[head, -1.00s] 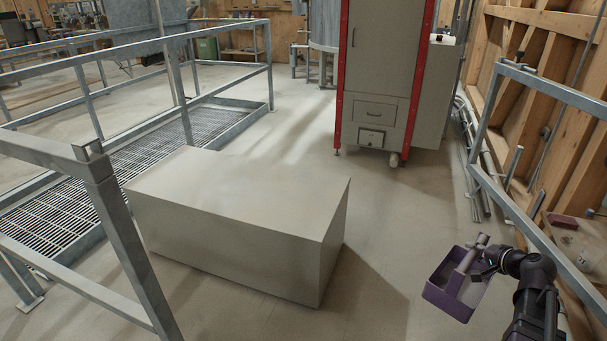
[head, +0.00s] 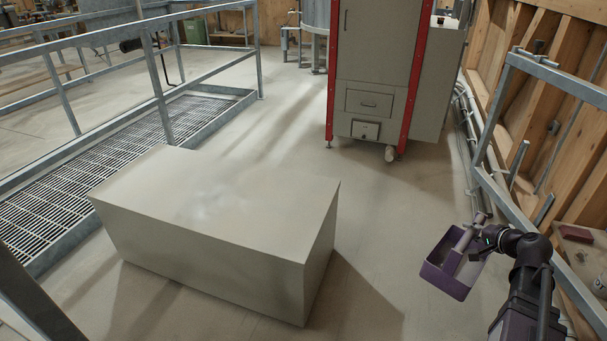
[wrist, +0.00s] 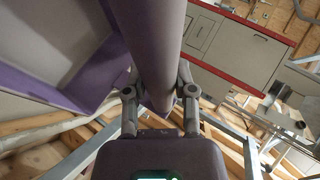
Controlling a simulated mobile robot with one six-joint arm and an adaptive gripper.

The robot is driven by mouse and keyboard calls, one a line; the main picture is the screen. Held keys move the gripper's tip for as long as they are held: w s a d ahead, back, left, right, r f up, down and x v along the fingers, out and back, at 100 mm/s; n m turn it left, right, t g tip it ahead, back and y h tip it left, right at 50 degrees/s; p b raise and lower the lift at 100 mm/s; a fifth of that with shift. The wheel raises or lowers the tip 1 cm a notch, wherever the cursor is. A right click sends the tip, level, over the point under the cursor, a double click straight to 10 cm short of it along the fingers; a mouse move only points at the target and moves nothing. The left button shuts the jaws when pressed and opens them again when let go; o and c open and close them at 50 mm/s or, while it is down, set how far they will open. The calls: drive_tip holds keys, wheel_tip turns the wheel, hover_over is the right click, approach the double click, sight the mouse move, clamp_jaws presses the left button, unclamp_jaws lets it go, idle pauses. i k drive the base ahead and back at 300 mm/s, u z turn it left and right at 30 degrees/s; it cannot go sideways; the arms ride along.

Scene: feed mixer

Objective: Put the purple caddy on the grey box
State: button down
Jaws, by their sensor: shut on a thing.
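The purple caddy (head: 437,281) is an open tray with purple walls and a pale inside, at the lower right of the head view. My gripper (head: 480,235) is shut on the caddy's round handle bar and holds the caddy up in the air. In the wrist view the handle (wrist: 155,50) runs between the two fingers of my gripper (wrist: 160,98), and the tray (wrist: 60,55) fills the upper left. The grey box (head: 225,205) stands on the floor left of the caddy, with a flat, bare top. A clear gap of floor shows between box and caddy.
A metal railing (head: 540,70) runs along the right beside my arm. Another railing and a grated platform (head: 100,160) lie left of the box. A grey cabinet with red edges (head: 375,80) stands behind. The floor between is free.

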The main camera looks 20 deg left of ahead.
sight(271, 202)
drive_tip(key=i, duration=0.3)
drive_tip(key=u, duration=1.7)
drive_tip(key=i, duration=0.5)
drive_tip(key=z, duration=0.1)
